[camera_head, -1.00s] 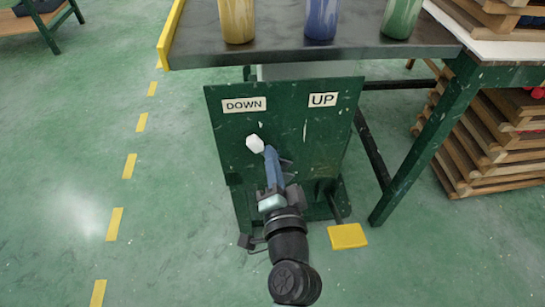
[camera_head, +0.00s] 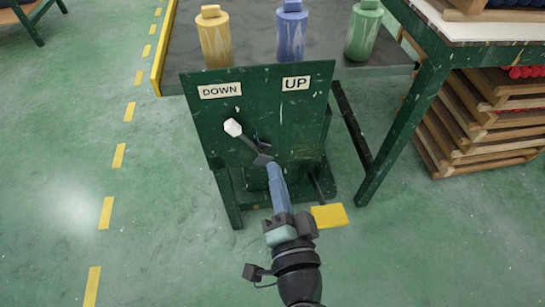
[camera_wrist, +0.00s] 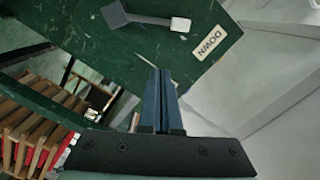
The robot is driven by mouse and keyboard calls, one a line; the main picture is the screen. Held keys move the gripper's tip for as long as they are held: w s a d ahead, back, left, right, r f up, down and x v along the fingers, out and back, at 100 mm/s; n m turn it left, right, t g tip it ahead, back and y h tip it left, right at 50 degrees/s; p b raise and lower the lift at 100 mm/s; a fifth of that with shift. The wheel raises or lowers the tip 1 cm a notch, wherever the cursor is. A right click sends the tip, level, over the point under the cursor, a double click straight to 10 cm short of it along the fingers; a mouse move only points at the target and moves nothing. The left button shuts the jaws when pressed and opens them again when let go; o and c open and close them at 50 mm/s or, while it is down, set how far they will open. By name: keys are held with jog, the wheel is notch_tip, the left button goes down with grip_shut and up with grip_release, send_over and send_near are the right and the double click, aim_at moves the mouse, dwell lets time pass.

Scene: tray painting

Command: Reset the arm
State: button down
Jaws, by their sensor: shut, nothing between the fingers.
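My gripper (camera_head: 272,170) is shut and empty, its blue fingers pressed together in front of the green panel. The panel (camera_head: 300,115) stands upright with a DOWN label (camera_head: 220,90) on its left and an UP label (camera_head: 296,83) on its right. A lever with a white knob (camera_head: 233,128) is tilted toward the DOWN side. In the wrist view, the gripper's fingers (camera_wrist: 160,78) point at the panel (camera_wrist: 100,60), below the lever knob (camera_wrist: 180,24) and apart from it. The DOWN label (camera_wrist: 209,43) shows there too.
A dark table (camera_head: 280,48) behind the panel holds yellow (camera_head: 214,40), blue (camera_head: 291,35) and green (camera_head: 362,35) bottles. A green-legged workbench (camera_head: 405,115) and stacked wooden trays (camera_head: 480,120) stand at right. A yellow block (camera_head: 329,215) lies on the floor.

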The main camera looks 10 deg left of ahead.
jog(key=shift+s+d, duration=0.15)
jog(key=shift+s, duration=0.2)
dwell(0.3)
jog(key=w+r+n+t+p, duration=0.2)
jog(key=w+r+n, duration=0.1)
jog(key=r, duration=1)
jog(key=w+r+n+t+p, duration=0.1)
jog(key=w+r+n+t, duration=0.2)
jog(key=r, duration=1)
jog(key=s+d+r+n+t+h+p, duration=0.1)
jog(key=s+d+r+t+h+p, duration=0.3)
jog(key=r, duration=1)
jog(key=s+d+r+t+h+b, duration=0.15)
jog(key=s+r, duration=0.45)
jog(key=r, duration=0.8)
notch_tip(320, 180, up, 37)
jog(key=w+a+p, duration=0.1)
jog(key=p, duration=3.7)
jog(key=shift+f, duration=0.15)
